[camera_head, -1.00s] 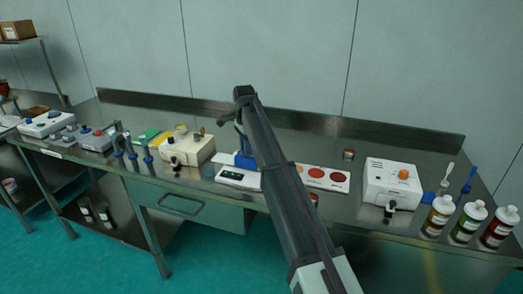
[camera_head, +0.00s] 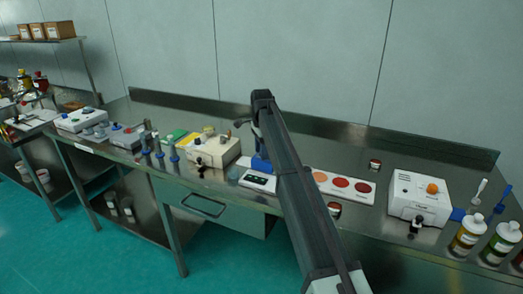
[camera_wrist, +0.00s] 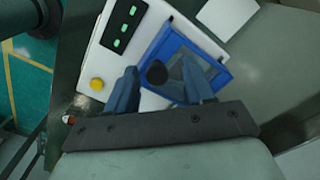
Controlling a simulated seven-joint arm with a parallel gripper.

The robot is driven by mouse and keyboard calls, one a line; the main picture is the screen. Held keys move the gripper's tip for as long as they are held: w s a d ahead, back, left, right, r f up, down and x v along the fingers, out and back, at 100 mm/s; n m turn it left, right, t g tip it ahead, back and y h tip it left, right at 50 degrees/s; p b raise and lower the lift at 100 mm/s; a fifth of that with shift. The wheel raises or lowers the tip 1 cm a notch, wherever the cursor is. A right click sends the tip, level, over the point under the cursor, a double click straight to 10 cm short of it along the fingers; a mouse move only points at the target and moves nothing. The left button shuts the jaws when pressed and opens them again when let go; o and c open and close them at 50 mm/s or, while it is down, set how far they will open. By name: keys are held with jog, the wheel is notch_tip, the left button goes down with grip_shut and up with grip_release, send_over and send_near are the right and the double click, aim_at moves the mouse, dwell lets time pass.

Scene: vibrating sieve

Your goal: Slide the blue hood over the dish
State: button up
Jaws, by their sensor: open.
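The blue hood (camera_wrist: 187,49) is a blue frame with a clear panel on a white instrument (camera_wrist: 92,60) in the wrist view. In the head view the blue hood (camera_head: 261,165) shows partly behind my arm. A dark round knob-like part (camera_wrist: 157,74) stands over the hood's lower left area. My gripper (camera_wrist: 160,82) is open, its two fingers on either side of this dark part. I cannot tell whether they touch it. I cannot make out the dish; it may be hidden under the hood or behind my gripper.
In the head view, a cream box (camera_head: 213,150) stands to the left. A white card with red discs (camera_head: 342,186) and a white box (camera_head: 418,200) stand to the right.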

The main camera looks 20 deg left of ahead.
notch_tip(320, 180, up, 14)
dwell(0.6)
jog(key=shift+f, duration=0.1)
dwell(0.4)
